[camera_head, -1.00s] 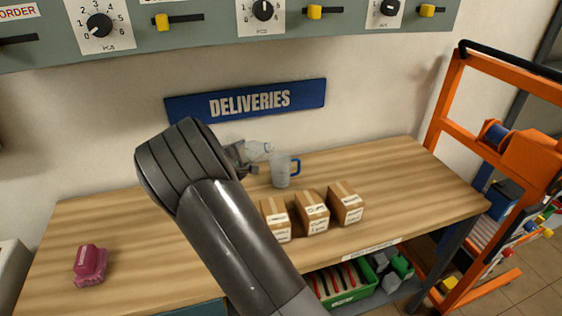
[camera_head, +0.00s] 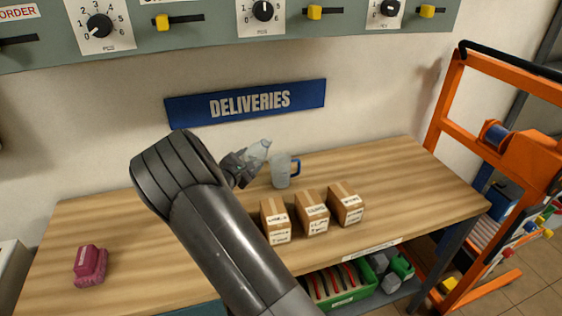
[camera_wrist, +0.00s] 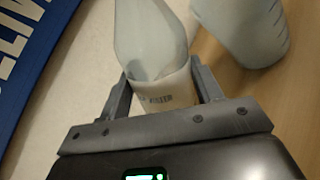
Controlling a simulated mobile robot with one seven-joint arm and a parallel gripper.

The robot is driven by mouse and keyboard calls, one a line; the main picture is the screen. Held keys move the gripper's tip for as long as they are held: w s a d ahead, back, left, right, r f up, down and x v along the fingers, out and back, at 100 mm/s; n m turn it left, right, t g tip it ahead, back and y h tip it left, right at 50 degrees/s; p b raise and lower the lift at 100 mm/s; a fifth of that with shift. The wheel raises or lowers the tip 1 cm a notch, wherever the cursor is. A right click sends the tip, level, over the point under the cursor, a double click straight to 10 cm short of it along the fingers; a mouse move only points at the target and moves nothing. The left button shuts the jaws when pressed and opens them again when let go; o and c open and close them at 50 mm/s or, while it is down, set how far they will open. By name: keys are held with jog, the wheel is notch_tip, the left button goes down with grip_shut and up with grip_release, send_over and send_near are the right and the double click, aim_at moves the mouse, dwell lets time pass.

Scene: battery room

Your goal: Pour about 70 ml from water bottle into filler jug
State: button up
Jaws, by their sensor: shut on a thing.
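The water bottle (camera_head: 259,149) is clear, with a white label that shows in the wrist view (camera_wrist: 165,92). My gripper (camera_head: 239,163) is shut on the bottle around its label; its fingers show on both sides in the wrist view. The bottle is tilted, its upper end leaning right towards the jug in the head view. The filler jug (camera_head: 281,172) is translucent with a blue handle and stands upright on the table just right of the bottle. Part of it shows at the upper right of the wrist view (camera_wrist: 240,30). I cannot make out the water level in either.
Several things share the wooden table (camera_head: 400,190): small cardboard boxes (camera_head: 312,213) in front of the jug and a maroon brush-like object (camera_head: 90,265) at the left. A blue DELIVERIES sign (camera_head: 247,101) is on the wall behind. An orange frame (camera_head: 500,140) stands right.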

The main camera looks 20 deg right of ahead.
jog(key=shift+w+a+r+n+h, duration=0.1)
jog(key=shift+a+n+h, duration=0.05)
jog(key=shift+n, duration=0.4)
jog(key=shift+w+a+r+n+h, duration=0.1)
jog(key=shift+n+h, duration=0.05)
jog(key=shift+n, duration=0.4)
jog(key=shift+n+t+h, duration=0.3)
jog(key=shift+n+h, duration=0.1)
jog(key=shift+n, duration=0.7)
jog(key=shift+r+n, duration=0.55)
jog(key=shift+n, duration=0.35)
